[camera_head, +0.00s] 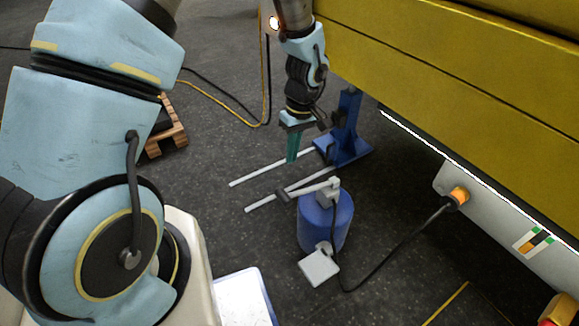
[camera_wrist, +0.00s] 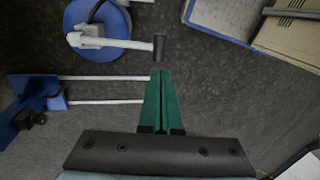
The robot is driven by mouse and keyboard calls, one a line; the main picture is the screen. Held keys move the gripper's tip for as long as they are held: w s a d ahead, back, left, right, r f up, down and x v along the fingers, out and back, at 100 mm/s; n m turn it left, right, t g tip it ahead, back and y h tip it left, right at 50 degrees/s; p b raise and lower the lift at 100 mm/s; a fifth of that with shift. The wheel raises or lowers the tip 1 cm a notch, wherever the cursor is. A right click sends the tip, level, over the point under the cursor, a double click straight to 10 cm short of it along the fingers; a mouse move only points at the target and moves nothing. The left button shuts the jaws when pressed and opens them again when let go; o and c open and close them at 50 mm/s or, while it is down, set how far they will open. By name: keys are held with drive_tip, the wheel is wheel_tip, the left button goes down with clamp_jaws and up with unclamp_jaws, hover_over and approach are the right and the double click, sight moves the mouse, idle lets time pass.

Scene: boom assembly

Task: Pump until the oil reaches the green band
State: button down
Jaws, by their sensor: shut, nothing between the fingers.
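The hand pump is a blue cylinder (camera_head: 325,225) with a pale lever (camera_head: 308,191) that ends in a dark grip (camera_head: 283,196). In the wrist view the grip (camera_wrist: 159,47) is just beyond my green fingertips, with no contact visible. My gripper (camera_head: 292,160) points down above and behind the lever end in the head view. Its green fingers are shut together and empty. The gauge (camera_head: 533,241) on the pale panel has green, orange and dark marks. It is too small to read the oil level surely.
A black hose (camera_head: 385,262) runs from the pump to an orange fitting (camera_head: 460,195) on the panel. A blue stand (camera_head: 345,145) with pale legs is behind the pump. The yellow boom (camera_head: 450,65) hangs at the right. Wooden blocks (camera_head: 172,125) lie on the left floor.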

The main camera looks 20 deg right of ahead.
sight(284, 195)
drive_tip(key=f, duration=0.4)
drive_tip(key=a+f, duration=0.1)
drive_tip(key=f, duration=0.3)
drive_tip(key=a+f+b, duration=0.1)
drive_tip(key=f, duration=0.3)
drive_tip(key=shift+s+f, duration=0.2)
drive_tip(key=shift+f, duration=0.05)
drive_tip(key=shift+a+f, duration=0.1)
drive_tip(key=shift+f, duration=0.05)
